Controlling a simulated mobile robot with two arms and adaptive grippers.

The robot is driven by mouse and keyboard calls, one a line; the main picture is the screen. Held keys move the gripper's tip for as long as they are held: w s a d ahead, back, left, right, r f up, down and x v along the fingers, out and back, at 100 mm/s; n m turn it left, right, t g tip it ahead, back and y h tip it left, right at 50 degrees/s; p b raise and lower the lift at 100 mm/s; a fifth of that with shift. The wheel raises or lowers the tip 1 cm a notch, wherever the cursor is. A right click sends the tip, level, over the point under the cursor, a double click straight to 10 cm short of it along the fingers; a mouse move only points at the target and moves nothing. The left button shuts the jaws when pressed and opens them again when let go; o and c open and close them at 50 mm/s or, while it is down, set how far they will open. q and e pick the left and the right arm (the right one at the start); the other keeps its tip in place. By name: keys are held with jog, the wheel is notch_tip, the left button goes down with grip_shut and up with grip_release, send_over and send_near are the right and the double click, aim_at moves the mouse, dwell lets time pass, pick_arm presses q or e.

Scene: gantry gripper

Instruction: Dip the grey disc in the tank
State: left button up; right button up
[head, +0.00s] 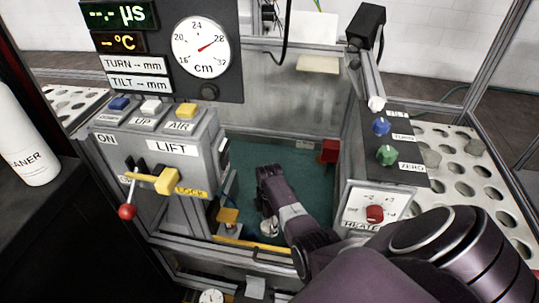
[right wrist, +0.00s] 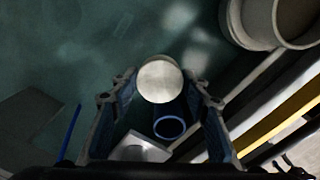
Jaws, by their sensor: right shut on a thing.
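The tank (head: 240,190) is a metal-walled basin with dark teal liquid or floor inside. My right arm reaches down into it from the lower right. My right gripper (head: 267,212) is low inside the tank near its front wall. In the right wrist view, its two fingers stand either side of a pale grey round disc (right wrist: 160,82), and it is shut on it. A small pale piece of the disc (head: 268,228) shows under the gripper in the head view. Whether the disc touches the liquid cannot be told. My left gripper is not in view.
A lift panel (head: 171,149) with a red-knobbed lever (head: 127,211) stands left of the tank. A heater dial (head: 374,214) and knobs are on the right. A blue-rimmed tube (right wrist: 170,126) and a round cup (right wrist: 295,22) show in the right wrist view.

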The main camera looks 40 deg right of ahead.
jog(key=shift+f+b, duration=1.8)
jog(key=shift+f, duration=0.9)
dwell(0.5)
notch_tip(320, 180, up, 18)
jog(key=p, duration=1.9)
jog(key=shift+r, duration=0.25)
dwell(0.4)
